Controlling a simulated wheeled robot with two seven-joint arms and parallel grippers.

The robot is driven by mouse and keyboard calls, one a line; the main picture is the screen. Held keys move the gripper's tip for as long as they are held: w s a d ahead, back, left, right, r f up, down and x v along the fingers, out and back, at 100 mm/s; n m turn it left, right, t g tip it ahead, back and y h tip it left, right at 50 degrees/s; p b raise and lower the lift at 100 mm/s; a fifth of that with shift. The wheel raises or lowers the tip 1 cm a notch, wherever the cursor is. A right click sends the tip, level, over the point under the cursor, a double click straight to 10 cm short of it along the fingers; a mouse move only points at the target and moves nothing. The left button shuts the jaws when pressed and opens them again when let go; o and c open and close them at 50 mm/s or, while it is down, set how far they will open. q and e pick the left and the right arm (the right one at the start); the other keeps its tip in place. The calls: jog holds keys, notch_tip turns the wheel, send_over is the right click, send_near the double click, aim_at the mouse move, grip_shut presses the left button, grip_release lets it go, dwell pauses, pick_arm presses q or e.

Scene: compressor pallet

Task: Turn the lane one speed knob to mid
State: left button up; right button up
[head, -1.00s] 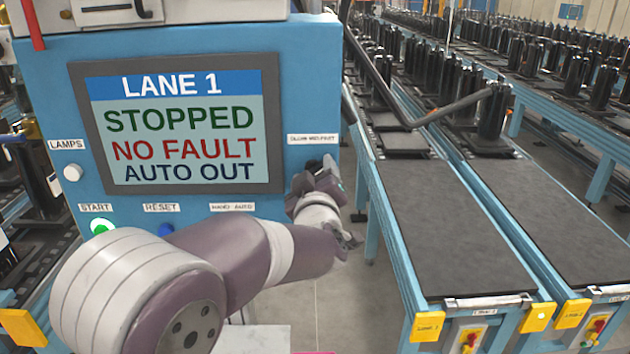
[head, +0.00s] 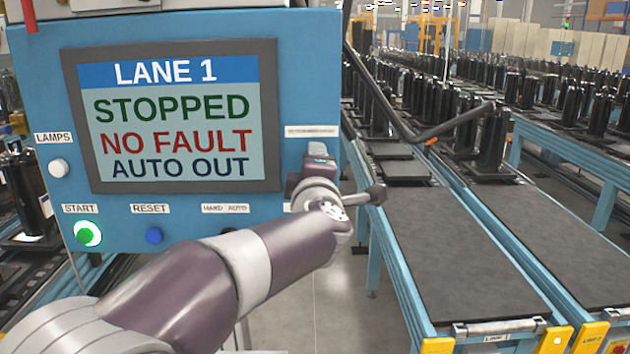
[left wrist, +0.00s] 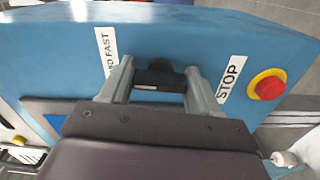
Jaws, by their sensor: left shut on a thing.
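The lane one speed knob (left wrist: 158,79) is a dark knob on the blue panel, between the fingers of my left gripper (left wrist: 157,90) in the left wrist view. The gripper is shut on it, with one grey finger on each side. A label ending in "FAST" lies beside it. The knob's pointer and setting cannot be made out. In the head view my left gripper (head: 318,158) is at the panel's right edge, below a small label, and my wrist hides the knob. My right gripper is not in view.
The screen (head: 178,115) reads LANE 1, STOPPED, NO FAULT, AUTO OUT. A lit green START button (head: 88,233) and a blue RESET button (head: 154,236) sit below. A red STOP button (left wrist: 267,86) is near the gripper. Conveyors (head: 450,250) stand at the right.

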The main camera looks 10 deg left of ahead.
pick_arm(q)
jog(key=shift+f+n+b, duration=0.3)
jog(key=shift+n+b, duration=0.05)
jog(key=shift+n, duration=0.25)
jog(key=o, duration=0.9)
jog(key=shift+o, duration=0.6)
jog(key=shift+s+r, duration=0.15)
jog(key=shift+r, duration=0.05)
jog(key=b+v, duration=0.3)
jog(key=v, duration=0.9)
jog(key=shift+s, duration=0.3)
